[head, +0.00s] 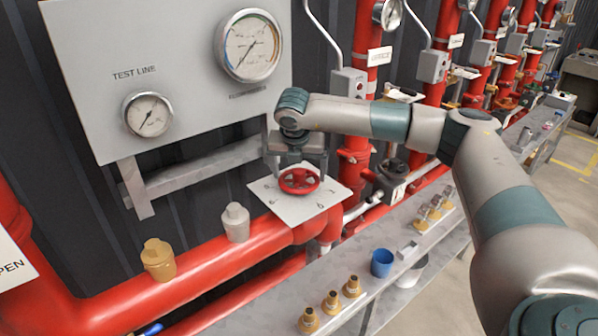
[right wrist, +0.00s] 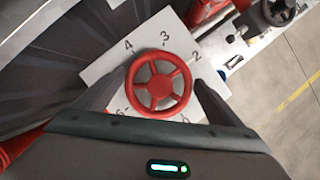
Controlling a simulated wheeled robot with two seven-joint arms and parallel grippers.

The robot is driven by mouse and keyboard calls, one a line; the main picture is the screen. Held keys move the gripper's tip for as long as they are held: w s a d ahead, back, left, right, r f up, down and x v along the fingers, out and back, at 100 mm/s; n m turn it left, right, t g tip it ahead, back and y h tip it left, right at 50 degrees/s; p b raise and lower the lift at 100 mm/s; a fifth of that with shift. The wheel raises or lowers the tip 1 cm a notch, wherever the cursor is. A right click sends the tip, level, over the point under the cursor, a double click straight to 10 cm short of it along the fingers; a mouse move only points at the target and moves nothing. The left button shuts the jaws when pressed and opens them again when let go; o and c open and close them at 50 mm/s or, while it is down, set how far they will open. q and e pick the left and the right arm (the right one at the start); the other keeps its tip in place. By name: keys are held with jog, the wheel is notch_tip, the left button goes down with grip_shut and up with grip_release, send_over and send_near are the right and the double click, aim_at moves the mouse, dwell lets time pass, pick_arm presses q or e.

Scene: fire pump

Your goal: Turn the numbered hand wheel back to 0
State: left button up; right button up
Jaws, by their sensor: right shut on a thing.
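The red hand wheel (head: 299,181) sits on a white numbered plate (head: 262,193) above the red pipe. In the right wrist view the wheel (right wrist: 158,85) shows its rim, spokes and hub. My left gripper is not in view.
A grey panel with two gauges (head: 249,45) stands behind the wheel. A grey cap (head: 236,222) and a tan cap (head: 158,260) stand on the red pipe at left. A shelf below holds brass fittings (head: 331,302) and a blue cup (head: 382,263).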

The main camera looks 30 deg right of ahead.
jog(key=shift+f+m+h+b, duration=0.2)
jog(key=shift+m+h+b, duration=0.2)
jog(key=shift+m+b, duration=0.55)
jog(key=m+g+b, duration=0.1)
jog(key=m, duration=0.1)
jog(key=shift+m, duration=0.35)
jog(key=shift+r+m+g+h+b, duration=0.15)
jog(key=shift+m+g+h+b, duration=0.35)
jog(key=shift+m, duration=0.7)
jog(key=shift+r+m+g, duration=0.1)
jog(key=shift+m+g, duration=0.2)
jog(key=shift+m, duration=0.2)
